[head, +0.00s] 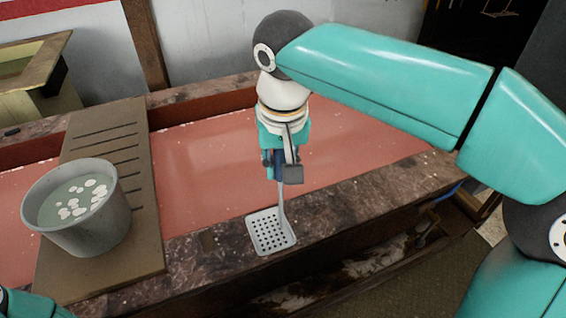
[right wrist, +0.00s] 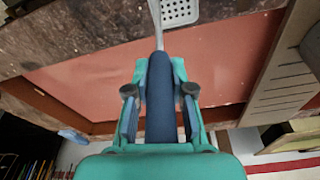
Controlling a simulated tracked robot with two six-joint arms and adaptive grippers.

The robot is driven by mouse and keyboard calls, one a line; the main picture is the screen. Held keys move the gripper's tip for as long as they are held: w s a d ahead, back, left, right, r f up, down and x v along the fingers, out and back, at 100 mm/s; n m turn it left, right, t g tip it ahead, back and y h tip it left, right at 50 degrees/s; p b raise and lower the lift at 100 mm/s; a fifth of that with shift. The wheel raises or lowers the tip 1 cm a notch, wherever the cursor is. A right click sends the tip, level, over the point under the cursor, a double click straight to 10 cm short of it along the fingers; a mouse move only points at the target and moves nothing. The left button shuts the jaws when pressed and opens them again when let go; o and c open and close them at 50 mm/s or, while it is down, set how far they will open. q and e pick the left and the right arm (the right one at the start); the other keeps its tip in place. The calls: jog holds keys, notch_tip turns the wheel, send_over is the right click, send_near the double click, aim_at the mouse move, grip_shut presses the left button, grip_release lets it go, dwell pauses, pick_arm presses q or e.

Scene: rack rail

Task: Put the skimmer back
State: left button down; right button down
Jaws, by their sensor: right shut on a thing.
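The skimmer (head: 271,231) has a flat square grey head with several holes and a thin grey shaft. Its dark blue handle (right wrist: 161,105) shows in the right wrist view between my fingers. My right gripper (head: 281,172) is shut on that handle, with the skimmer's head hanging down. The head appears over the front ledge of the red trough; I cannot tell if it touches. In the right wrist view the skimmer's head (right wrist: 180,11) is at the top edge. My left gripper is not in view; only a bit of teal shows at the bottom left corner.
A grey pot (head: 83,229) with liquid and white round pieces stands on a slotted brown board (head: 142,225) at the left. The red trough (head: 205,155) is empty, with a dark mottled rim (head: 355,204). A wooden box (head: 35,88) stands at the back left.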

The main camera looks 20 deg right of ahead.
jog(key=c, duration=1)
grip_release()
jog(key=r, duration=0.4)
jog(key=s+r+p, duration=0.1)
jog(key=r, duration=0.3)
jog(key=s+r+p, duration=0.1)
jog(key=r, duration=0.3)
jog(key=shift+s+a, duration=0.1)
jog(key=shift+a, duration=0.1)
jog(key=shift+s+f, duration=0.1)
